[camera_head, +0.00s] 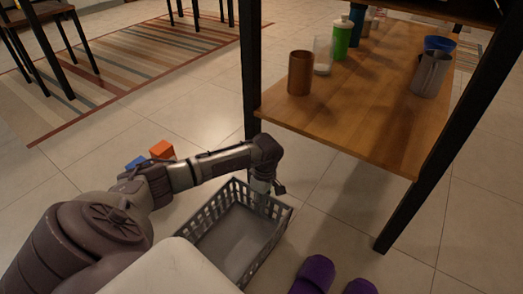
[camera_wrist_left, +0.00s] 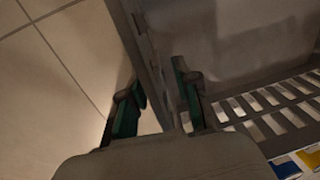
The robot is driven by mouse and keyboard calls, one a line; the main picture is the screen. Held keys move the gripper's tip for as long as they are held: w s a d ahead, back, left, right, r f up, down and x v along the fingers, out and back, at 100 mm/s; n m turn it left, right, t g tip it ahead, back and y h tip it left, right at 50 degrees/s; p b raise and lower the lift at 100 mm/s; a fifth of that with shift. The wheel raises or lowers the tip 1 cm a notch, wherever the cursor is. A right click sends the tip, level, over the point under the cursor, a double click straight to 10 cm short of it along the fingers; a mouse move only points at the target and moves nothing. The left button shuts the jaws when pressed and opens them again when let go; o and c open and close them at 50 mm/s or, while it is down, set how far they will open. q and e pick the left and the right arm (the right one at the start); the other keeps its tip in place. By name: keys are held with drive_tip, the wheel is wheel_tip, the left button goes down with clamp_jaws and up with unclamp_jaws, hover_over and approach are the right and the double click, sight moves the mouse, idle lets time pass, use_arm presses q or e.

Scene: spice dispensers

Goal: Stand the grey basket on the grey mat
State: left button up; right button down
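The grey basket (camera_head: 208,213) stands upright on the tiled floor, with slotted side walls and an open top. My left gripper (camera_head: 264,192) reaches down over its far wall. In the left wrist view, the gripper's two fingers (camera_wrist_left: 158,105) are apart, with the wall of the basket (camera_wrist_left: 148,55) between them. I see a gap beside the wall, so the fingers do not look closed on it. I do not see a grey mat in either view. My right gripper is not in view.
A wooden shelf (camera_head: 345,125) with black posts stands beyond the basket, holding a brown cup (camera_head: 301,73), a green bottle (camera_head: 341,42) and a grey mug (camera_head: 430,75). Orange (camera_head: 161,149) and blue (camera_head: 136,162) blocks lie left of the basket. Purple shoes (camera_head: 317,272) are at the front right.

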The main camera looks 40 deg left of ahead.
use_arm(q)
wheel_tip(320, 180, up, 12)
drive_tip(key=w+p, duration=0.1)
drive_tip(key=p, duration=0.8)
drive_tip(key=shift+w+r, duration=0.15)
